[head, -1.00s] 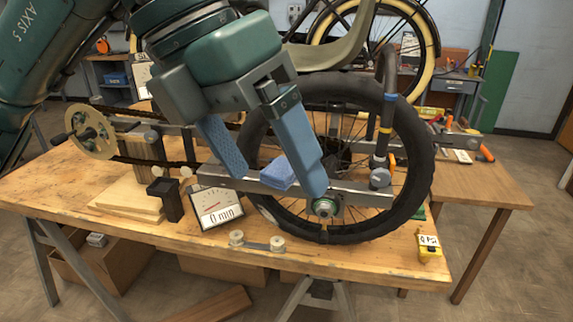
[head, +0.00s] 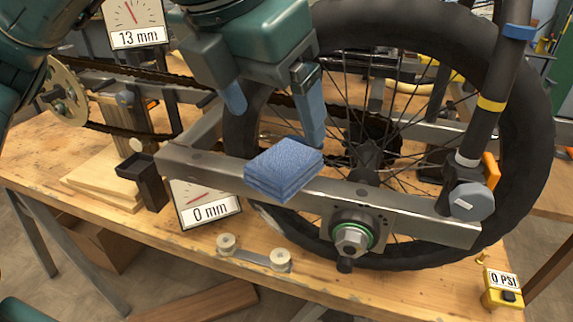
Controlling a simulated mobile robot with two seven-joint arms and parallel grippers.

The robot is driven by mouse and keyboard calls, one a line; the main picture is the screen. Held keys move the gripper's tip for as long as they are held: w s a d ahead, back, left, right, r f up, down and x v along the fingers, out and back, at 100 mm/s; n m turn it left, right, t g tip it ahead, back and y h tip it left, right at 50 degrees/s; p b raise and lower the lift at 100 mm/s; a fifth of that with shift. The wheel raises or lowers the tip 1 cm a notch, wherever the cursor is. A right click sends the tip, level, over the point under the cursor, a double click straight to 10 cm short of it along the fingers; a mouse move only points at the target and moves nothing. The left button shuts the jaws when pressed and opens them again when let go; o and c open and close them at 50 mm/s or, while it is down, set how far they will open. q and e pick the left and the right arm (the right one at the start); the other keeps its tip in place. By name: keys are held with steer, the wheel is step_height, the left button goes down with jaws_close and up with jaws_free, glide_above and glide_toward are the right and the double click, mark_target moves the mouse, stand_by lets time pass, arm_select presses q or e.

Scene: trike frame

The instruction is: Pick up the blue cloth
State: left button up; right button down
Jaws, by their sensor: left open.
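The blue cloth (head: 284,168) is a folded pad lying on top of the metal frame bar (head: 400,208), in front of the wheel's spokes. My left gripper (head: 272,125) is open and empty. Its two blue fingers point down, just above and behind the cloth in the picture, one to the upper left and one near the cloth's upper right edge. I cannot tell whether the right finger touches the cloth.
The black tyre (head: 535,150) and spokes stand close behind and right. A gauge reading 0 mm (head: 205,205) and a black holder (head: 146,180) are left of the cloth. Two rollers on a plate (head: 253,256) and a yellow 0 PSI gauge (head: 503,288) lie on the wooden bench (head: 130,230).

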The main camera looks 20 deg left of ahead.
mark_target(284, 159)
arm_select(q)
steer(key=x, duration=0.3)
steer(key=shift+w+f, duration=0.1)
steer(key=shift+f, duration=0.15)
steer(key=x, duration=0.3)
steer(key=shift+w+a+f, duration=0.1)
steer(key=shift+a+f, duration=0.1)
steer(key=shift+f, duration=0.15)
steer(key=shift+w+d+f, duration=0.1)
steer(key=shift+w+f, duration=0.1)
steer(key=shift+f, duration=0.25)
steer(key=shift+f+b, duration=0.25)
steer(key=shift+b, duration=0.25)
steer(key=shift+c, duration=0.2)
